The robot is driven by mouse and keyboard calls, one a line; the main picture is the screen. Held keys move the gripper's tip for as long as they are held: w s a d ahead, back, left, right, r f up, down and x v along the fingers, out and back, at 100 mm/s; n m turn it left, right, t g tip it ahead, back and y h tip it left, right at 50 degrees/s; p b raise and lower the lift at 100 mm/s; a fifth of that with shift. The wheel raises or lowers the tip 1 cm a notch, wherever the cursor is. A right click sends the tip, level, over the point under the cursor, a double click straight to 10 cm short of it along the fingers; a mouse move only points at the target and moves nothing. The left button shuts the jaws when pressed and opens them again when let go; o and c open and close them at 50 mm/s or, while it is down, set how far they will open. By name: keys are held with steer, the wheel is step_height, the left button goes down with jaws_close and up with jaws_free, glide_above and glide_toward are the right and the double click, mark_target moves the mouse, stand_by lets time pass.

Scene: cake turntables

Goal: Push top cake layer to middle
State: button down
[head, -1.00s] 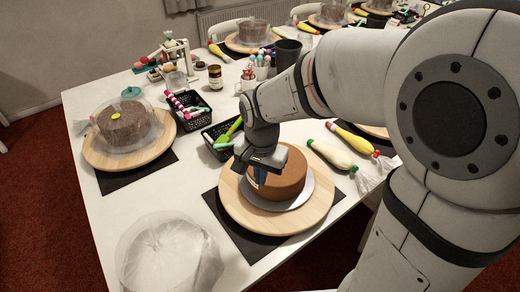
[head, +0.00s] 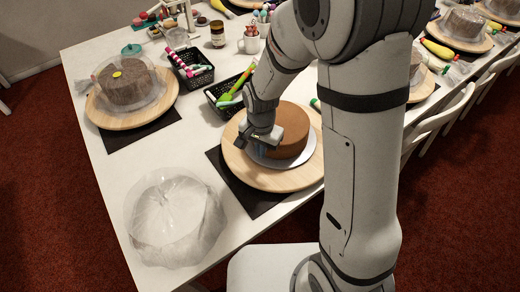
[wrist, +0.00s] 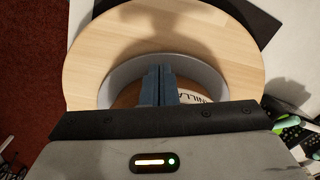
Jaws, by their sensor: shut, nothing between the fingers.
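A round brown cake (head: 295,126) sits on a silver-grey cake board (head: 297,158) on a wooden turntable (head: 262,178) in the head view. I cannot make out separate layers. My gripper (head: 261,147) is at the cake's left side, low over the board; contact is hidden. In the wrist view my blue fingers (wrist: 158,86) are together with nothing between them. They point over the curved grey board (wrist: 127,70) and partly hide a strip of brown cake (wrist: 127,97). A white patch with dark lettering (wrist: 190,97) shows beside them. The wooden turntable (wrist: 90,62) surrounds the board.
A dark mat (head: 240,193) lies under the turntable. A clear crumpled plastic cover (head: 173,222) stands at the front left. Another covered cake (head: 125,85) is at the left. Black baskets (head: 189,68) with tools stand behind. My arm hides the right side.

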steer(key=shift+w+d, duration=0.2)
steer(key=shift+w, duration=0.15)
steer(key=shift+w, duration=0.1)
steer(key=shift+w+d, duration=0.6)
steer(key=shift+w, duration=0.35)
steer(key=shift+s+a, duration=0.15)
steer(key=shift+s, duration=0.05)
